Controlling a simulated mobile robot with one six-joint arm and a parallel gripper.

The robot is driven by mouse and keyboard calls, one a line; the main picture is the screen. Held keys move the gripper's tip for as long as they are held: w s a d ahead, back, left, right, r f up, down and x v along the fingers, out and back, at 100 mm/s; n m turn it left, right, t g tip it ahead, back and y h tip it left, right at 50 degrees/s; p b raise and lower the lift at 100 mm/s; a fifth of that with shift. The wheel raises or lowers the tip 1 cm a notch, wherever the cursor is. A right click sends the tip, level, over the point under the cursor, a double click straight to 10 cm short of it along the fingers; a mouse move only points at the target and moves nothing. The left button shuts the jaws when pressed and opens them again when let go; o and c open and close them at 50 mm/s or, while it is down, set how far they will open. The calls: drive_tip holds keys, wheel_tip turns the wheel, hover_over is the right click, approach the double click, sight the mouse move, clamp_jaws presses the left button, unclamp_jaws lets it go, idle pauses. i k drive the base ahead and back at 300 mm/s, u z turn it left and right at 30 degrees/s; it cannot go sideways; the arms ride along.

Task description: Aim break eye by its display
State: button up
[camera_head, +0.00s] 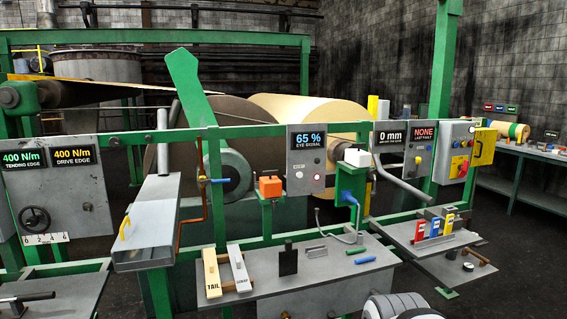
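The eye signal display (306,150) is a grey panel on the green frame, right of centre. It reads 65 % in light blue, with a white button and a red lamp or button below. An orange box (270,187) stands on a green post left of the display. A white box (357,157) sits above a blue fitting (350,197) with a grey cable, right of the display. Neither box is labelled, so I cannot tell which is the break eye. A rounded white and dark part of my arm shows at the bottom edge; my gripper is not in view.
A grey chute (150,225) juts out at left. Large rolls (300,110) stand behind the frame. A right shelf (405,235) holds coloured blocks. Dark floor is open at lower right.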

sight(271, 185)
drive_tip(key=z, duration=0.25)
drive_tip(key=i, duration=1.6)
drive_tip(key=u, duration=0.75)
drive_tip(key=i, duration=0.5)
drive_tip(key=u, duration=0.25)
drive_tip(key=k, duration=0.85)
drive_tip(key=u, duration=0.2)
drive_tip(key=i, duration=0.85)
drive_tip(key=z, duration=0.05)
